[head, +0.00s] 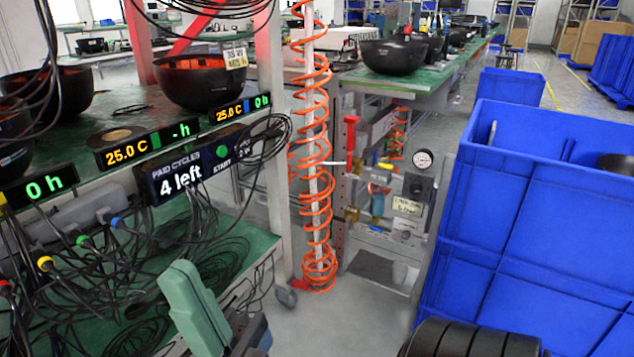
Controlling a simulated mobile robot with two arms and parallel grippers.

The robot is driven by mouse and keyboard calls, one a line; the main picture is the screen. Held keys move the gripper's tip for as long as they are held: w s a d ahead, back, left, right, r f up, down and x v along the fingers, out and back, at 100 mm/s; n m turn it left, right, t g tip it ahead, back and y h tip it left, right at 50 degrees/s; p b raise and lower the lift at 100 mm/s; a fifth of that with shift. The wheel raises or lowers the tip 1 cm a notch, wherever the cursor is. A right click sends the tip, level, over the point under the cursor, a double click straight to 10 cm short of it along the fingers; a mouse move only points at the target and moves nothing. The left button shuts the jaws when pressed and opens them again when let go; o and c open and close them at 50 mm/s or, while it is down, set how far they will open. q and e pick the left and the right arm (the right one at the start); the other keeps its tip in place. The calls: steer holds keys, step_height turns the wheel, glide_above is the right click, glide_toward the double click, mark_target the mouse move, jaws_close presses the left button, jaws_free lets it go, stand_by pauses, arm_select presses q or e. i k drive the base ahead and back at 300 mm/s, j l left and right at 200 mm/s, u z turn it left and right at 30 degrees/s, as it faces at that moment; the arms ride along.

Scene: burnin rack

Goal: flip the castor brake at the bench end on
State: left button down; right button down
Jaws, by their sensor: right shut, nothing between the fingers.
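The castor (287,297) is a small grey wheel under the near corner of the green bench on the left. A small red brake pedal (299,285) shows beside it, close to the foot of the orange coiled hose. The pedal is too small to tell whether it is up or down. My right gripper (260,333) is at the bottom of the head view, dark and partly cut off. It is shut and empty, below and left of the castor in the picture, with a gap showing between them. My left gripper is not in view.
The orange coiled hose (316,190) hangs round a pale post just behind the castor. Loose black cables crowd the bench's lower shelf (262,246). A grey valve panel (375,185) and blue crates (540,210) stand to the right. Grey floor is clear right of the castor.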

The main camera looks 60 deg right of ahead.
mark_target(296, 283)
steer(key=l, duration=0.75)
steer(key=k+l, duration=0.1)
steer(key=l, duration=0.7)
